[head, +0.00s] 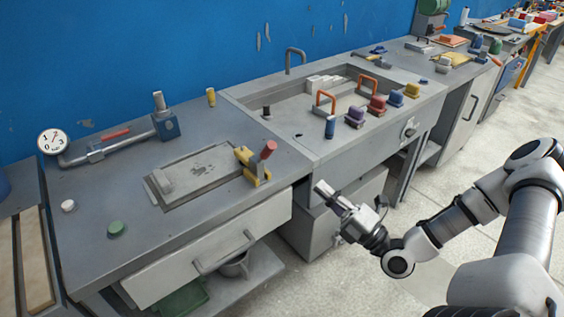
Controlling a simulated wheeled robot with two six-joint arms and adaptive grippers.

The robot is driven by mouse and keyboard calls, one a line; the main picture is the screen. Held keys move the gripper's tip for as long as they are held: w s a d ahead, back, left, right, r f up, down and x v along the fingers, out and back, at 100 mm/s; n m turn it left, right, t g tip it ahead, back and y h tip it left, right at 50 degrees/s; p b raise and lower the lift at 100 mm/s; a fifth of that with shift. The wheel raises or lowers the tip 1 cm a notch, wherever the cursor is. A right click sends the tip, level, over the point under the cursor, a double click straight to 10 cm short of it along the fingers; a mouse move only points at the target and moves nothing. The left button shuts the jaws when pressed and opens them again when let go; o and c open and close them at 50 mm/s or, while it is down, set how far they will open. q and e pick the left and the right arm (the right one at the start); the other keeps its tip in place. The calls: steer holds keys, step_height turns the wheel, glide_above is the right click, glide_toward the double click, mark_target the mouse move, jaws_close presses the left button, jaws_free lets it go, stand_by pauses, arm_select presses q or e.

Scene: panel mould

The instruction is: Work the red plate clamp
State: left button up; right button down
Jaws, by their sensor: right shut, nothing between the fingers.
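The red plate clamp (265,151) sits at the right end of a flat grey mould plate on the left workbench. Its red handle grip leans up and to the right above a yellow bracket (250,166). My left gripper is not in view.
A half-open drawer (215,245) juts from the bench front below the clamp. A pipe with a gauge (52,141) and a blue valve block (166,125) stand behind. The sink bench (300,140) on the right carries orange handles and several coloured blocks. Floor around my right arm is clear.

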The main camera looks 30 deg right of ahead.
steer(key=b, duration=0.3)
glide_toward(266, 154)
steer(key=w+r, duration=0.4)
steer(key=r, duration=0.1)
steer(key=shift+w+a, duration=0.1)
steer(key=shift+w, duration=0.1)
steer(key=shift+w+r+g+p, duration=0.45)
steer(key=shift+r+p, duration=0.3)
steer(key=shift+p, duration=0.15)
